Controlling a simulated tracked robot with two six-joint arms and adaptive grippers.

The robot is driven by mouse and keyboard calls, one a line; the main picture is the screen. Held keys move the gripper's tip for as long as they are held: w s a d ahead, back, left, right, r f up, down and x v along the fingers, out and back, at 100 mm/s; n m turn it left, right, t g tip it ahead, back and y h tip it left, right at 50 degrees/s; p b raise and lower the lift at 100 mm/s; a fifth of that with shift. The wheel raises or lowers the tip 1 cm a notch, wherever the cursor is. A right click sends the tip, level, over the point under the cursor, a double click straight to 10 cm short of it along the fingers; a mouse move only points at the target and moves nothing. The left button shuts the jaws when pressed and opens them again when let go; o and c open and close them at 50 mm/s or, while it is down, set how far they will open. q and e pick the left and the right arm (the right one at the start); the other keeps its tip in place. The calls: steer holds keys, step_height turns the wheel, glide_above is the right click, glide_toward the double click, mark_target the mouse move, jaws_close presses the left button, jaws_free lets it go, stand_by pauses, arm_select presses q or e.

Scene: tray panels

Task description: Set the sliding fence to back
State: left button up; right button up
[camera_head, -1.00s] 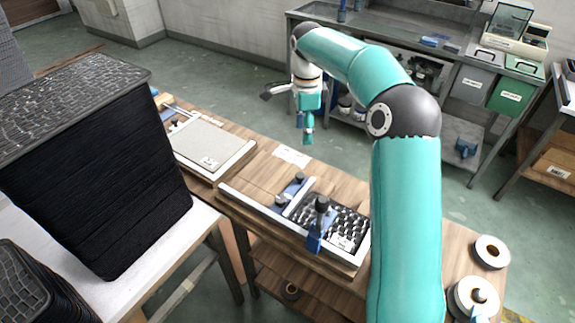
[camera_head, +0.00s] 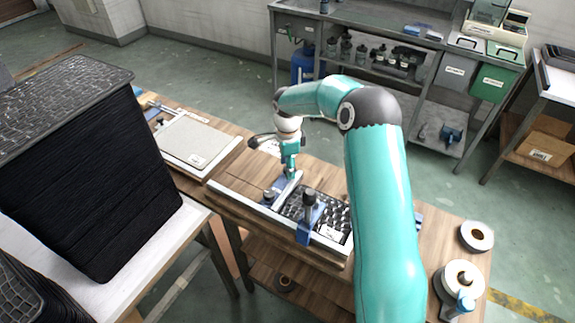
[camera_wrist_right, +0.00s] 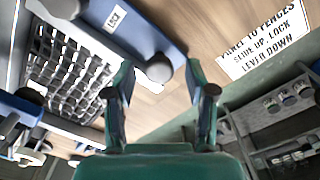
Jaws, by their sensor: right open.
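The sliding fence is a blue and pale bar (camera_head: 286,192) lying across the tray fixture (camera_head: 236,205) on the wooden bench, left of a dark gridded panel (camera_head: 330,207). In the right wrist view the fence (camera_wrist_right: 138,38) is blue, with a LOCK label and a round pale knob (camera_wrist_right: 160,68). The gridded panel (camera_wrist_right: 68,72) lies to its left there. My right gripper (camera_head: 289,172) is over the fence's far end. In the wrist view my right gripper (camera_wrist_right: 160,95) is open, with the knob just beyond and between its fingertips; contact is unclear. My left gripper is not in view.
A blue clamp with a dark knob (camera_head: 308,205) stands at the fixture's near side. A second pale board (camera_head: 192,140) lies to the left. A tall black stack (camera_head: 85,180) stands at the left front. Tape rolls (camera_head: 476,236) lie at the right.

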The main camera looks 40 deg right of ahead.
steer(key=shift+f, duration=0.25)
jaws_close()
stand_by(0.3)
